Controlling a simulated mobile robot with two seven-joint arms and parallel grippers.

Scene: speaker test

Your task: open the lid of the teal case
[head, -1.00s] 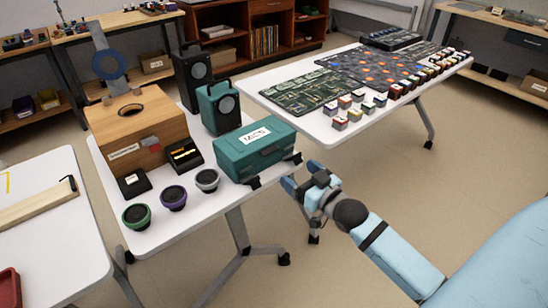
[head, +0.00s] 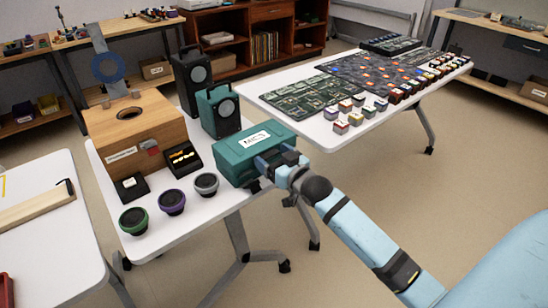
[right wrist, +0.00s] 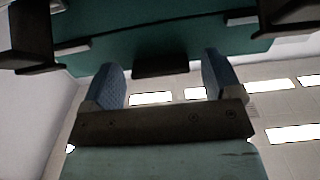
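The teal case (head: 232,172) with a white "MICS" label stands at the right side of the near table, its lid (head: 284,131) looking shut. My right gripper (head: 266,161) is at the front of the case, towards its right end, and hides part of it. In the right wrist view the case (right wrist: 180,40) fills the top. The two blue fingers of the right gripper (right wrist: 160,80) are apart there, with a dark latch or handle (right wrist: 160,68) on the case between them. I cannot tell if they touch the case. My left gripper is not in view.
A wooden box (head: 120,124), a teal speaker (head: 220,110) and a black speaker (head: 192,80) stand behind and left of the case. Several round drivers (head: 172,201) line the table's front left. A second table (head: 283,118) holds circuit boards and small blocks.

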